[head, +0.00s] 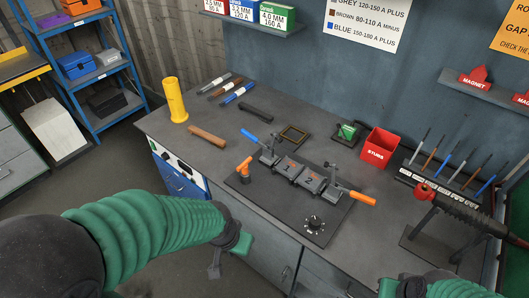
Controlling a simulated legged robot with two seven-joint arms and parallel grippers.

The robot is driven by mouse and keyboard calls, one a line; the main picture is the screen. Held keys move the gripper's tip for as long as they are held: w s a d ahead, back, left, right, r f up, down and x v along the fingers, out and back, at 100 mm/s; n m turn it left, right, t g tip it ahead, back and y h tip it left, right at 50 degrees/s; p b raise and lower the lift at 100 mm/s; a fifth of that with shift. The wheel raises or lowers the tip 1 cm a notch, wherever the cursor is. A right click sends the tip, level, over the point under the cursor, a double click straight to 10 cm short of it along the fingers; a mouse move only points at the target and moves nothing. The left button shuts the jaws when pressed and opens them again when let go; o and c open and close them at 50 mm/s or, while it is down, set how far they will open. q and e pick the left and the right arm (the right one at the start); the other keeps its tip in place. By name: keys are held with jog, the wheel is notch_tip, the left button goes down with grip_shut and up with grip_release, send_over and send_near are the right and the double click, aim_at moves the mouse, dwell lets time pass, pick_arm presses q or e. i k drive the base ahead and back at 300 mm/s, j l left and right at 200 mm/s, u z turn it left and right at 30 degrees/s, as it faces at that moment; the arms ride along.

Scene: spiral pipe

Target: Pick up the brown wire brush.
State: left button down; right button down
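A brown elongated bar (207,137) lies on the left part of the dark workbench (185,155), right of a yellow cylinder. It looks like the brown wire brush; bristles cannot be made out. My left gripper (228,258) is in front of the bench's front edge, below and apart from the brown bar, with no object visible in it. Its finger opening cannot be made out. My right gripper (402,288) shows only partly at the bottom right edge, far from the bar; its fingers are unclear.
The yellow cylinder (175,99) stands near the bar. Marked rods (225,87) and a black bar (256,112) lie behind. A clamp fixture (299,172) on a dark plate fills the middle. A red bin (380,147) and a tool rack (440,184) stand right.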

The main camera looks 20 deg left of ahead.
aim_at(213, 139)
jog(key=i+j, duration=0.1)
jog(key=j, duration=0.3)
jog(key=i+j, duration=0.1)
jog(key=j, duration=0.25)
jog(key=i+j, duration=0.1)
jog(key=j, duration=0.3)
jog(key=i+j, duration=0.15)
jog(key=j, duration=0.25)
jog(key=i+j, duration=0.1)
jog(key=j, duration=0.3)
jog(key=i+j, duration=0.1)
jog(key=j, duration=0.25)
jog(key=j+z, duration=0.4)
jog(key=i+j+z, duration=0.1)
jog(key=j+z, duration=0.2)
jog(key=z, duration=0.15)
jog(key=j+z, duration=0.4)
jog(key=k+j+z, duration=0.1)
jog(key=j+z, duration=0.15)
jog(key=z, duration=0.15)
